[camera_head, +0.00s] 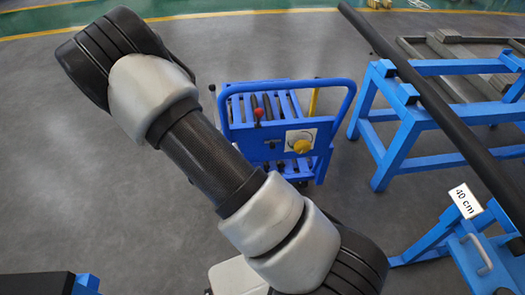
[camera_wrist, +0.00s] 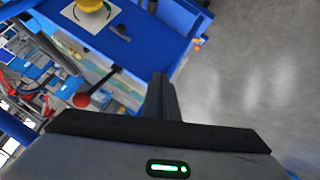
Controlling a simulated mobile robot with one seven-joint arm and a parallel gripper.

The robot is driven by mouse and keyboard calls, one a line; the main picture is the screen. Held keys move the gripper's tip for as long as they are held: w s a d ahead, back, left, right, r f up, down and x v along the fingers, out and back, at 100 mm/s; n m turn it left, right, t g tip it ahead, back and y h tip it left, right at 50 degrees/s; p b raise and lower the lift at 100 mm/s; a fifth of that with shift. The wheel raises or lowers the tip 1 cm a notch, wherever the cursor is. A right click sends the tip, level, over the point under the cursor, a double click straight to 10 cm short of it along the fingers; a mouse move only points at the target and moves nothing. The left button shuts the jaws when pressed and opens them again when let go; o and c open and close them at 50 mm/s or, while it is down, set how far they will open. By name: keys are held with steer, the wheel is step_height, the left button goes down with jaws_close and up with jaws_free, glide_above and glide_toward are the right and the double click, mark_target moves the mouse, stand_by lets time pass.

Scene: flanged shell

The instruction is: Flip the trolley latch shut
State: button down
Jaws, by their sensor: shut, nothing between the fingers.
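The blue trolley (camera_head: 275,165) stands on the floor in the middle of the head view; its blue panel also shows in the wrist view (camera_wrist: 150,40). A black lever with a red ball end (camera_wrist: 81,100) sticks out from the panel in the wrist view. The red ball also shows in the head view (camera_head: 258,113). I cannot tell for sure whether this lever is the latch. My gripper (camera_wrist: 160,80) is shut and empty, its dark fingers pointing at the panel, to the right of the lever and apart from the red ball. My gripper is out of sight in the head view.
A yellow knob (camera_head: 301,146) on a white plate sits on the trolley panel. A blue push bar (camera_head: 290,84) arches over it. A blue stand (camera_head: 395,125) with a long black tube (camera_head: 440,105) is at the right. The grey floor left of the trolley is clear.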

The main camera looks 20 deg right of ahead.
mark_target(273, 144)
steer(key=s+d+f+n+t+h+b, duration=0.2)
steer(key=d+f+n+t+b, duration=0.3)
steer(key=f, duration=0.4)
steer(key=shift+d+n+t+h, duration=0.6)
steer(key=shift+d+n+t, duration=0.1)
steer(key=shift+d+n, duration=0.45)
steer(key=w+d+f+b, duration=0.1)
steer(key=w+d+f, duration=0.1)
steer(key=w+d, duration=0.5)
steer(key=shift+w+d+f+b, duration=0.3)
steer(key=shift+d+b, duration=0.05)
steer(key=shift+d, duration=0.35)
steer(key=shift+d, duration=0.1)
